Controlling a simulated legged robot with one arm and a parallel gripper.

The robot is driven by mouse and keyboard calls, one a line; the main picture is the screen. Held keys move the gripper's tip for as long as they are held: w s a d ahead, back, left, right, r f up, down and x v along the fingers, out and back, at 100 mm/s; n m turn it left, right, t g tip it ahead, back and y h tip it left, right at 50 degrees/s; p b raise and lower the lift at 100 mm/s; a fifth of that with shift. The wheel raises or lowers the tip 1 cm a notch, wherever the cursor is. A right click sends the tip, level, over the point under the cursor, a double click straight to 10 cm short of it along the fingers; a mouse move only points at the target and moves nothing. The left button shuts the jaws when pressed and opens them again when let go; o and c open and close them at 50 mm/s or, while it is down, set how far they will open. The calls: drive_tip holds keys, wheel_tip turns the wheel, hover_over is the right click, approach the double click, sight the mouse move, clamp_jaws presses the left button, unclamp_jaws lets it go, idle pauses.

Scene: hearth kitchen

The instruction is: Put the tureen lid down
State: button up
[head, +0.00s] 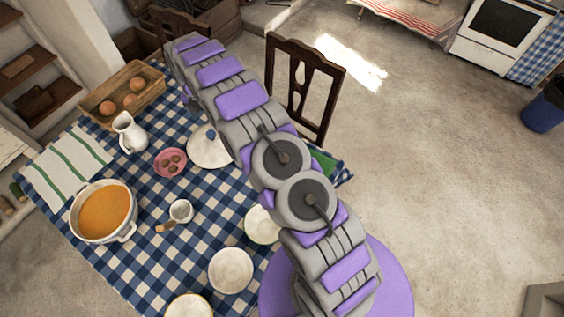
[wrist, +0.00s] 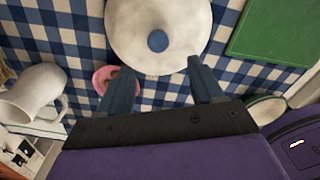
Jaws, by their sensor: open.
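The white round tureen lid (head: 207,153) with a blue knob lies on the checked tablecloth, partly hidden by my arm in the head view. In the wrist view the lid (wrist: 130,28) is at the top centre, its knob (wrist: 158,40) facing the camera. My gripper (wrist: 160,88) is open and empty, its two fingers apart and pointing toward the lid's near edge. The knob is beyond the fingertips, not between them. The white tureen (head: 73,212) stands uncovered at the table's left, with orange soup in it.
A pink dish (head: 159,164), white jug (head: 131,136) and wooden tray (head: 95,104) are near the lid. A small cup (head: 181,211) and several pale bowls stand nearer. A green flat thing (wrist: 275,30) is right of the lid. A chair (head: 327,97) stands behind the table.

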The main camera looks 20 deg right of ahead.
drive_tip(key=s+d+r+m, duration=0.5)
drive_tip(key=s+r+m, duration=0.2)
drive_tip(key=s+r, duration=0.35)
drive_tip(key=s+d+r+m, duration=0.4)
drive_tip(key=s+r+m, duration=0.3)
drive_tip(key=s+r, duration=0.3)
drive_tip(key=s+d+r+m+g, duration=0.1)
drive_tip(key=s+m, duration=0.6)
drive_tip(key=s, duration=0.8)
drive_tip(key=s+d+r+m, duration=0.3)
drive_tip(key=s+m, duration=0.5)
drive_tip(key=s, duration=0.8)
drive_tip(key=shift+d+r+g, duration=0.2)
drive_tip(key=shift+d+g, duration=0.2)
drive_tip(key=shift+d, duration=0.2)
